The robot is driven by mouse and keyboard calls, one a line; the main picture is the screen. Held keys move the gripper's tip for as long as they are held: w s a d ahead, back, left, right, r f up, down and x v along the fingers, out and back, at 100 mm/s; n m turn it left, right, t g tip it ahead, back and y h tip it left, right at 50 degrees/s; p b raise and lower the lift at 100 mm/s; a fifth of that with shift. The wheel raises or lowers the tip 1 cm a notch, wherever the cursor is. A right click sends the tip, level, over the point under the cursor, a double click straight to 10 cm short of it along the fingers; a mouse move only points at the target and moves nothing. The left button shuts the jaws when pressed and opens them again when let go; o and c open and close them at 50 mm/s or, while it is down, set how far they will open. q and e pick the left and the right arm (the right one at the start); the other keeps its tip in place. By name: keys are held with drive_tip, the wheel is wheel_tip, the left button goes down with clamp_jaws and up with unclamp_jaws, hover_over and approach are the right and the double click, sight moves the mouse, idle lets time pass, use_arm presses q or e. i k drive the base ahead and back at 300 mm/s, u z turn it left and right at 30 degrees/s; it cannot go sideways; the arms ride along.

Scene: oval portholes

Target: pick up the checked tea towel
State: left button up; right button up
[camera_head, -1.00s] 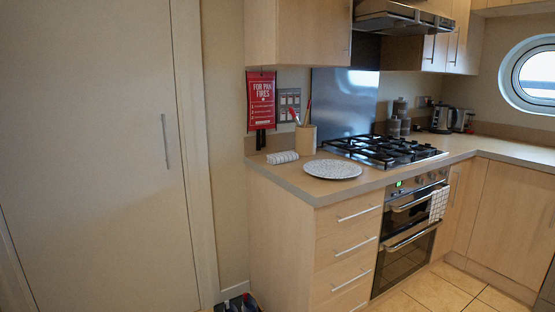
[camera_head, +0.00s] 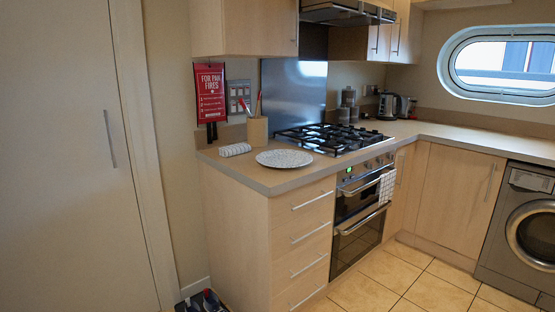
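A checked tea towel (camera_head: 386,188), white with thin dark lines, hangs at the upper oven door of the built-in double oven (camera_head: 357,217), towards the right end of its handle. A small rolled white cloth with a dark pattern (camera_head: 234,150) lies on the counter beside a speckled plate (camera_head: 284,158). Neither of my grippers shows in the head view.
The counter (camera_head: 268,180) has a gas hob (camera_head: 329,138) and a utensil pot (camera_head: 257,131). A washing machine (camera_head: 519,231) stands at the right. Shoes (camera_head: 207,300) lie by the drawer unit's left side. The tiled floor (camera_head: 407,279) before the oven is clear.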

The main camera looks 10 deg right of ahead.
sight(237, 149)
drive_tip(key=u, duration=1)
drive_tip(key=i, duration=1.2)
drive_tip(key=u, duration=0.25)
drive_tip(key=i, duration=1.3)
drive_tip(key=z, duration=0.8)
